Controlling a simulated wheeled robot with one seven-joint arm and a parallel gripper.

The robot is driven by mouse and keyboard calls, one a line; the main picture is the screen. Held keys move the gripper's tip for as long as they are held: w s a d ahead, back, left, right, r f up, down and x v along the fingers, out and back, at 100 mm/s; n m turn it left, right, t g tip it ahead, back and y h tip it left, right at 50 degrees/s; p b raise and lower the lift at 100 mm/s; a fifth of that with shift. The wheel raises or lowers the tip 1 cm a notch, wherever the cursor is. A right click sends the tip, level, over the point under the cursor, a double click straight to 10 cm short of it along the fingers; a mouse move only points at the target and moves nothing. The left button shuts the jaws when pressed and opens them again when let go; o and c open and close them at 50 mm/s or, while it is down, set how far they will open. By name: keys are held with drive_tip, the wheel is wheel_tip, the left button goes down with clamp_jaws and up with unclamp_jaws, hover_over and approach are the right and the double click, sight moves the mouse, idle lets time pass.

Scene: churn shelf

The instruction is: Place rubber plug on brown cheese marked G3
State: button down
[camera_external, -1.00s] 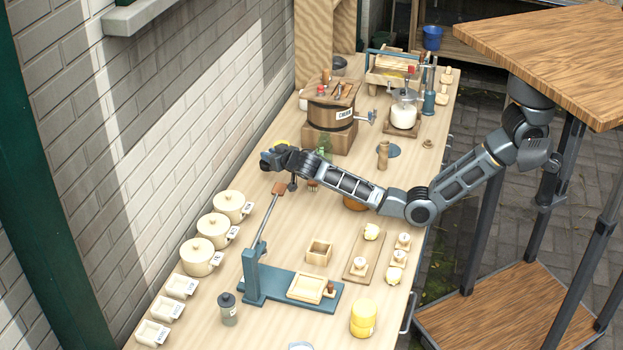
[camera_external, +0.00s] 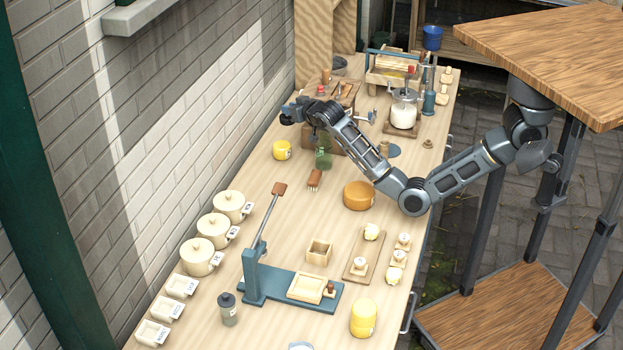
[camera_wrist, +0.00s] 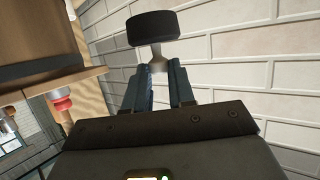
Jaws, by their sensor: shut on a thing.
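My gripper (camera_wrist: 158,84) is shut on the rubber plug (camera_wrist: 153,29), a dark disc on a pale stem, in the wrist view. In the external view my gripper (camera_external: 288,114) is raised near the brick wall, left of the wooden churn. The plug is too small there to make out clearly. A brown-orange round cheese (camera_external: 358,195) lies on the table, nearer the camera and to the right of my gripper. No G3 marking is readable on it. A yellow cheese (camera_external: 282,150) sits below my gripper in the picture.
A green object (camera_external: 323,158) and a brush (camera_external: 314,179) are under my forearm. The churn (camera_external: 346,91) is partly hidden by my arm. Lidded pots (camera_external: 202,256) line the wall side. A lever press (camera_external: 300,285) stands in front. The table around the brown cheese is mostly clear.

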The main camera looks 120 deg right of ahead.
wheel_tip(320, 180, up, 5)
drive_tip(key=shift+f, duration=0.1)
drive_tip(key=s+a+f+n+t+y+p, duration=0.1)
drive_tip(key=s+a+f+n+t+p, duration=0.15)
drive_tip(key=s, duration=0.35)
drive_tip(key=s+a+f+n+t+y+p, duration=0.1)
drive_tip(key=s+a+f+n+t+p, duration=0.15)
drive_tip(key=s, duration=0.35)
drive_tip(key=s+a+r+n+t+y+p, duration=0.1)
drive_tip(key=s+a+r+n+t+y, duration=0.15)
drive_tip(key=s+a, duration=0.4)
drive_tip(key=s+a+r+n+t+y+p, duration=0.2)
drive_tip(key=s+a+n, duration=0.15)
drive_tip(key=a, duration=0.65)
hover_over(366, 190)
drive_tip(key=shift+m+y, duration=0.25)
drive_tip(key=shift+m, duration=0.15)
drive_tip(key=shift+f, duration=7.95)
